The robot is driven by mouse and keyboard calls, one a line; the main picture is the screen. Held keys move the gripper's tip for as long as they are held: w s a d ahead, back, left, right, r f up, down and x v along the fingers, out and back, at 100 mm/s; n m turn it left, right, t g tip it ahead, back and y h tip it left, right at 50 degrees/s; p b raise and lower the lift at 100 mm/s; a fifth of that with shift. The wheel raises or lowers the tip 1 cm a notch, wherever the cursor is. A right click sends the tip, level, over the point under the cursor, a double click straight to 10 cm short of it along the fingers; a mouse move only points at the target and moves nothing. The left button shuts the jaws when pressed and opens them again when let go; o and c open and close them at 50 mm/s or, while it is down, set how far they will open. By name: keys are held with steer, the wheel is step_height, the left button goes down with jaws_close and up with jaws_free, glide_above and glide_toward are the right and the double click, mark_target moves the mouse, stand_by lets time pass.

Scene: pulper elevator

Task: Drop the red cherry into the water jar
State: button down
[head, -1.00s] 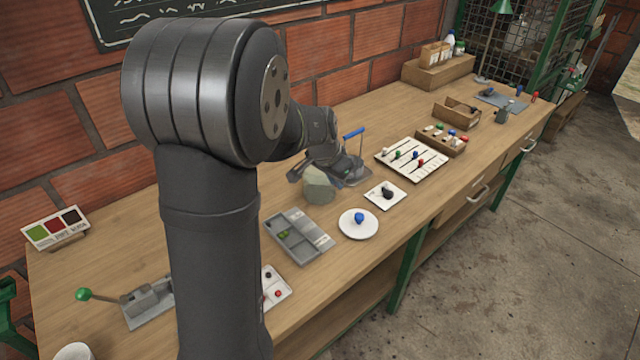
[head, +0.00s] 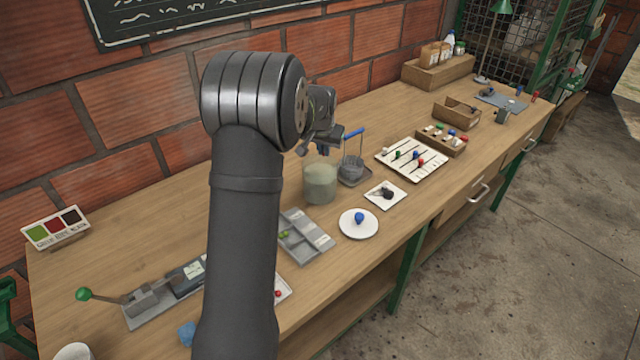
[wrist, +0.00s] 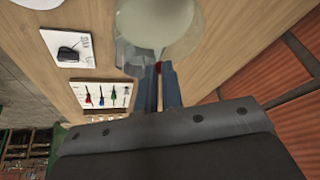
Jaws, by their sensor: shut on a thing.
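The water jar (head: 320,184) is a clear round vessel with cloudy greenish contents, standing upright on the bench. It also shows in the wrist view (wrist: 155,25), close beyond my fingertips. My gripper (head: 324,149) is above the jar in the head view, near its rim. Most of the cherry is hidden by the fingers. The cherry cannot be made out in the head view.
A grey divided tray (head: 305,240) and a white plate (head: 345,229) are in front. A white slotted board (head: 411,159) lies farther right. The brick wall is behind.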

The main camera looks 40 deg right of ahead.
steer(key=shift+f, duration=1)
steer(key=c, duration=1.5)
jaws_free()
steer(key=shift+r, duration=0.15)
steer(key=v, duration=1.7)
steer(key=shift+a, duration=0.15)
